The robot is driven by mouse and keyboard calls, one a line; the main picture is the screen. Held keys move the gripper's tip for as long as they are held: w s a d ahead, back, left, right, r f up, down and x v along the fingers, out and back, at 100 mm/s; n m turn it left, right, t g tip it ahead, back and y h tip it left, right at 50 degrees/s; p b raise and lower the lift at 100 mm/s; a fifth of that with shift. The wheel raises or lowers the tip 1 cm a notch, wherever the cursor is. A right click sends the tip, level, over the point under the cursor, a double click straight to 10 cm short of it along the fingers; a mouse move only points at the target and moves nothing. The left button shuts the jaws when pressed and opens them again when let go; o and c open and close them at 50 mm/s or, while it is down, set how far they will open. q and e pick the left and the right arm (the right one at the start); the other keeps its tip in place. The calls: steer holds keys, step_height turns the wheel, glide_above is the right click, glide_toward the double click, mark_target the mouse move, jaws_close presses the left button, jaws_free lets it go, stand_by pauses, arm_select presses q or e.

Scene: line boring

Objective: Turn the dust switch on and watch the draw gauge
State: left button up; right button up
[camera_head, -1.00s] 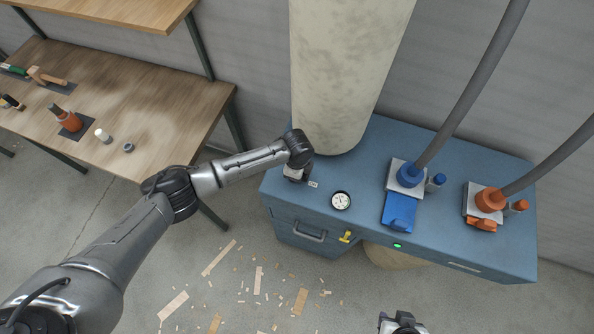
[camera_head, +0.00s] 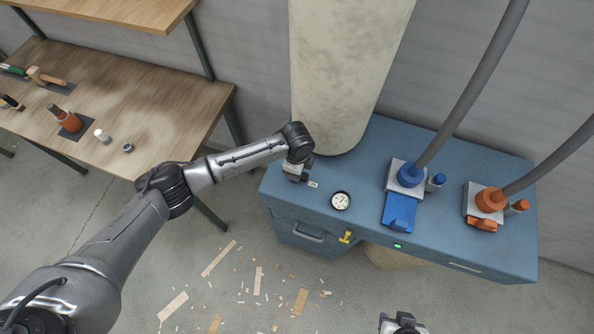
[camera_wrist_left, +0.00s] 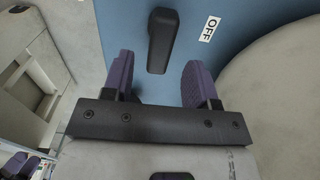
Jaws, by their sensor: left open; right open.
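The dust switch is a black lever (camera_wrist_left: 162,42) on the blue cabinet, with a white OFF label (camera_wrist_left: 209,29) beside its top in the left wrist view. My left gripper (camera_wrist_left: 158,82) is open, its purple fingers on either side of the lever's lower end, apart from it. In the head view my left gripper (camera_head: 296,178) is at the cabinet's left end and hides the lever. The draw gauge (camera_head: 341,201) is a round white dial just right of it; its reading is too small to tell. My right gripper (camera_head: 402,324) is open at the bottom edge, away from the cabinet.
The blue cabinet (camera_head: 460,245) carries a blue port (camera_head: 410,174) and an orange port (camera_head: 490,199) with grey hoses. A green lamp (camera_head: 397,245) and yellow handle (camera_head: 346,237) are on its front. A large pale cylinder (camera_head: 342,70) stands behind. A wooden bench (camera_head: 165,125) is left.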

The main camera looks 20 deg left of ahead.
arm_select(q)
step_height(320, 180, up, 10)
steer(key=b, duration=0.1)
steer(key=shift+r, duration=0.25)
stand_by(0.6)
